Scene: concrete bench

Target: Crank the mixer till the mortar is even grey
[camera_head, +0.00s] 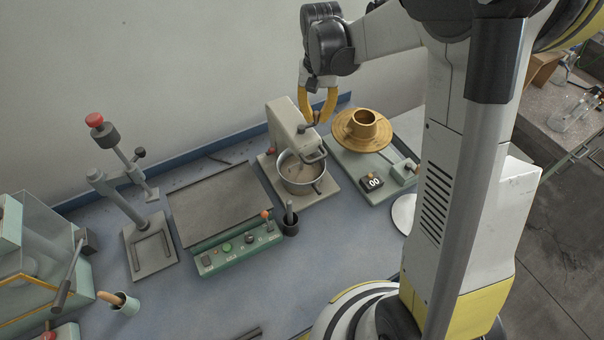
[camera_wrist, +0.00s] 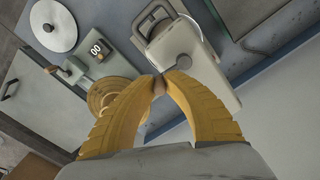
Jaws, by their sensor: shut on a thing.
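The mixer (camera_head: 284,123) is a beige stand machine near the back wall, with a steel bowl (camera_head: 302,184) under its head. The mortar (camera_head: 298,171) in the bowl looks brownish grey; its evenness is too small to judge. My gripper (camera_head: 318,121) is at the mixer head's right side, its yellow fingers pointing down. In the wrist view my gripper (camera_wrist: 159,80) is shut on the small tan crank knob (camera_wrist: 159,88), beside the mixer's pale housing (camera_wrist: 196,70). Most of the crank arm is hidden by the fingers.
Left is a dark plate table (camera_head: 222,200) with a green control box (camera_head: 238,248).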

